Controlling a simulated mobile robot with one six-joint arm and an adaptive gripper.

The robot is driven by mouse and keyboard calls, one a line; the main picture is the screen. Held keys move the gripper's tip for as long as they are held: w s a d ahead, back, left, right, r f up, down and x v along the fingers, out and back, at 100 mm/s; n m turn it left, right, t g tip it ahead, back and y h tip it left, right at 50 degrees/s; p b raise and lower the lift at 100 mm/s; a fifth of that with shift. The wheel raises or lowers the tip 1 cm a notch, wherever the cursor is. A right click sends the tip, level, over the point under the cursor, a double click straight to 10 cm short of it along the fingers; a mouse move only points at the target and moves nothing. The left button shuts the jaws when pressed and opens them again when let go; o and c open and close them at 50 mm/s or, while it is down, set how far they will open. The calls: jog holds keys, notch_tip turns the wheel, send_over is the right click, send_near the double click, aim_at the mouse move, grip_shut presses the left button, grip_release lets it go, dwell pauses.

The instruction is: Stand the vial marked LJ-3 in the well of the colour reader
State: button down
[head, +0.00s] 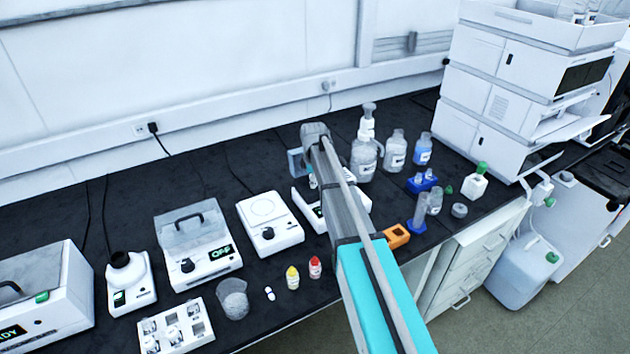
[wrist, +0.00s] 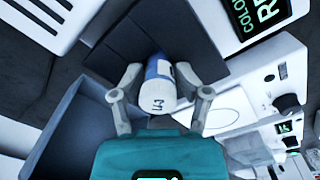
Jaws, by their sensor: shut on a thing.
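In the wrist view my gripper (wrist: 158,76) is shut on a small vial (wrist: 156,92) with a white end and a blue band. Dark marks on the white end include what looks like a 3; the full label cannot be read. The colour reader (wrist: 221,53) is a white device with a lit green display, and the vial is held over a dark panel beside that display. The well cannot be made out behind the vial. In the head view the reader (head: 302,206) is partly hidden by my arm, as are my gripper and the vial.
A balance with a round pan (head: 270,222) stands just left of the reader. Yellow-capped (head: 293,278) and red-capped (head: 315,267) bottles stand in front. Bottles, a blue rack (head: 422,183) and an orange block (head: 397,236) stand right of my arm. A blue-grey open shape (wrist: 80,125) lies lower left.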

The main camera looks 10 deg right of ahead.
jog(key=shift+c, duration=2.2)
grip_release()
jog(key=shift+s+f, duration=0.3)
jog(key=shift+f, duration=0.1)
jog(key=shift+o, duration=1.1)
jog(key=shift+w+f, duration=0.2)
jog(key=shift+o, duration=1.1)
jog(key=shift+w+r, duration=0.1)
jog(key=shift+r, duration=0.05)
jog(key=shift+w, duration=0.1)
jog(key=shift+r, duration=0.15)
jog(key=shift+r+p, duration=3.45)
jog(key=shift+p, duration=0.25)
jog(key=s+m, duration=1.4)
jog(key=s, duration=1.5)
jog(key=shift+d, duration=0.15)
